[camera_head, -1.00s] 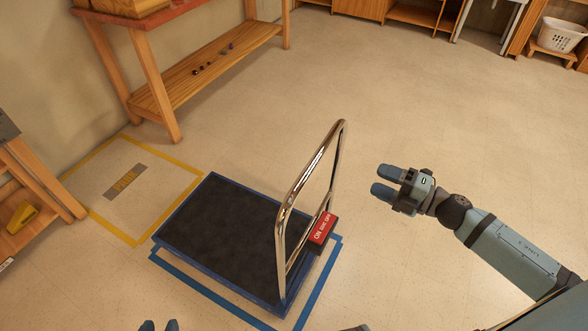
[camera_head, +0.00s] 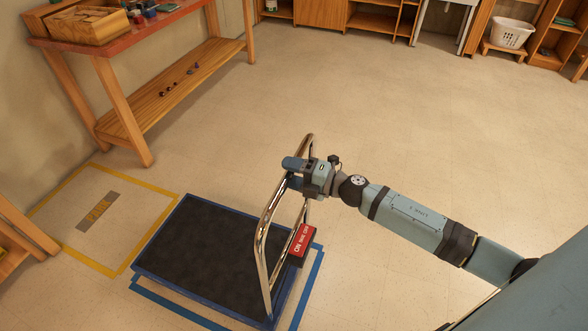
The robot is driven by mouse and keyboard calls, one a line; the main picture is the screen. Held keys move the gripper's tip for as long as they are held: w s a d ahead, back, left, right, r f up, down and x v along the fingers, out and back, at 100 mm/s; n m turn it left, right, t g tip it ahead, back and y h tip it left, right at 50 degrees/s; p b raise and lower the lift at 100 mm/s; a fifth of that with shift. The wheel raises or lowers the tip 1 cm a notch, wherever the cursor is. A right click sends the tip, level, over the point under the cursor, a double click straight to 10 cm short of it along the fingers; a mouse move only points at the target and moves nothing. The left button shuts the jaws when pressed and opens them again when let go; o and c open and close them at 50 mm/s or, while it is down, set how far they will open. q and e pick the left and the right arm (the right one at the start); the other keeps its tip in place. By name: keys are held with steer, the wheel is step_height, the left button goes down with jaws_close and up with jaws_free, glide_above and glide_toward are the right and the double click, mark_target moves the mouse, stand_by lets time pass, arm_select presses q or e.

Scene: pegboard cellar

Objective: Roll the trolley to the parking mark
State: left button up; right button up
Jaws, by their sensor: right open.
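The trolley has a dark deck (camera_head: 205,255) with a blue rim and a chrome hoop handle (camera_head: 264,235) at its right end. A red box with white lettering (camera_head: 302,245) is on the handle side. The trolley stands over a blue outline (camera_head: 309,288) on the floor. The parking mark, a yellow outline with a lettered plate (camera_head: 98,211), lies to the left of the trolley and is empty. My right gripper (camera_head: 292,173) is open at the upper part of the handle, its fingers overlapping the bar in the picture; I cannot tell whether they touch. My left gripper is out of view.
A workbench (camera_head: 180,88) with a wooden lower shelf stands behind the parking mark. A wooden rack (camera_head: 28,232) edges in at the left. Cabinets and a white basket (camera_head: 512,32) are at the far wall. The floor behind the trolley is clear.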

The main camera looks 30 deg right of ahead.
steer(key=shift+w+a, duration=0.15)
steer(key=shift+w, duration=0.05)
jaws_close()
steer(key=shift+s+f, duration=0.1)
steer(key=shift+f, duration=0.05)
stand_by(1.2)
